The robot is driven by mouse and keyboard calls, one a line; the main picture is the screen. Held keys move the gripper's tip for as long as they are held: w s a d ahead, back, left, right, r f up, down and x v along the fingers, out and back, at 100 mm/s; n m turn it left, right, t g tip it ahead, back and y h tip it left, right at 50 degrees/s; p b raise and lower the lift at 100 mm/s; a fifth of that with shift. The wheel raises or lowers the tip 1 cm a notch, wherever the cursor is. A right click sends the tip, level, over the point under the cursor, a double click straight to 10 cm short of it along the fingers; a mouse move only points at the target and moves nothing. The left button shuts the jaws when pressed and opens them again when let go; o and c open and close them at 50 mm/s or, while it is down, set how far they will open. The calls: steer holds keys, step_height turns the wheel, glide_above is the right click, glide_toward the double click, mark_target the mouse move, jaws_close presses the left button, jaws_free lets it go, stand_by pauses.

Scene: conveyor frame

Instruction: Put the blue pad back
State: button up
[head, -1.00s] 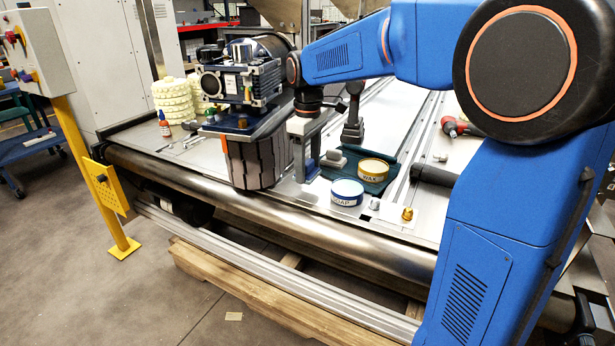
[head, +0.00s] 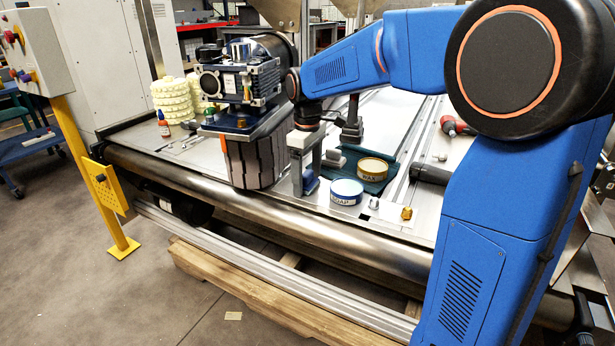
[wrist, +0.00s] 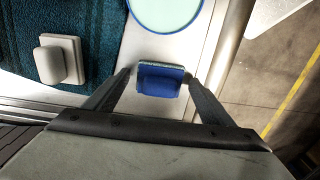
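The blue pad (wrist: 161,82) shows in the wrist view between my two fingertips, with a thin pale edge along its top. My gripper (wrist: 160,77) has a finger against each side of it and appears shut on it. In the head view my gripper (head: 303,186) points down near the front of the conveyor bed, left of the SOAP tin (head: 346,193). The blue pad (head: 311,184) shows low at the fingers. I cannot tell whether it touches the bed below.
A dark teal mat (wrist: 100,20) bears a pale block (wrist: 58,60); the yellow WAX tin (head: 372,168) is there too. A motor (head: 240,82) on a dark stand is close left of my gripper. A brass fitting (head: 406,213) lies right. The steel roller (head: 250,218) edges the front.

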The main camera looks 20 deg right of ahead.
mark_target(308, 173)
steer(key=shift+r, duration=0.1)
step_height(308, 173, up, 12)
stand_by(0.5)
steer(key=shift+s, duration=0.1)
